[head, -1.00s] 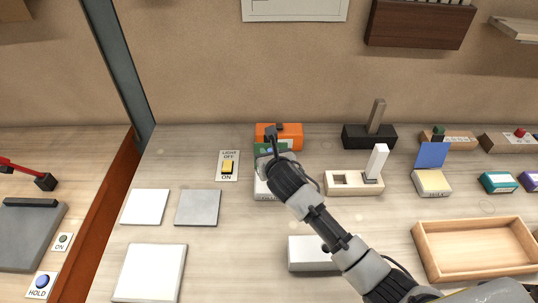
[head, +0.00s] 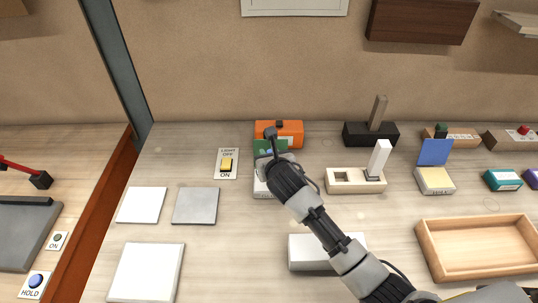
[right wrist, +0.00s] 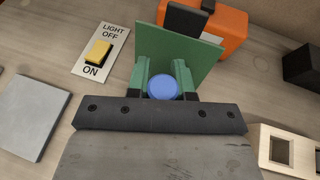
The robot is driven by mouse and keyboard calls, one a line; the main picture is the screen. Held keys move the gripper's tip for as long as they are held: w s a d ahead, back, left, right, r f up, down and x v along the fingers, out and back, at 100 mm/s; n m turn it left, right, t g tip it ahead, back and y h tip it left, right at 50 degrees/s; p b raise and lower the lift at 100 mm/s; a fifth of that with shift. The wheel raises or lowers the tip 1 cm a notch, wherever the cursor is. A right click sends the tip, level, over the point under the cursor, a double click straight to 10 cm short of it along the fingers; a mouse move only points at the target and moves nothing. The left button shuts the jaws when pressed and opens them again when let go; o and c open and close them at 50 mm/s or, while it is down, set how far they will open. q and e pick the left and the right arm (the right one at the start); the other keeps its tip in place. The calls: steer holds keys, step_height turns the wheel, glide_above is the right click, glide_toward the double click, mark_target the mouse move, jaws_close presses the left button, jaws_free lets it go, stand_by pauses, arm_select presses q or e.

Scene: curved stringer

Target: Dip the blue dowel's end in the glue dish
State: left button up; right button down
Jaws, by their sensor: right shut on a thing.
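My right gripper (head: 272,152) is shut on the blue dowel. In the right wrist view, the dowel's round blue end (right wrist: 162,87) shows between the two green fingers (right wrist: 160,76). A pale box (head: 260,188) under the gripper has an upright green panel (right wrist: 178,50) at its back, like a raised lid; it seems to be the glue dish. The gripper and wrist hide its inside, so I cannot tell whether the dowel's lower end touches glue. My left gripper is not in view.
An orange box (head: 290,132) stands just behind the green panel. A light switch plate (head: 229,157) lies to the left. A wooden block with a square hole (head: 345,181) and a box with a raised blue lid (head: 434,181) stand to the right. A wooden tray (head: 424,252) is at front right.

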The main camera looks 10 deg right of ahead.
steer(key=shift+f, duration=0.6)
stand_by(0.9)
steer(key=shift+r, duration=0.1)
step_height(320, 180, up, 7)
steer(key=p, duration=0.8)
steer(key=shift+s, duration=0.1)
stand_by(0.7)
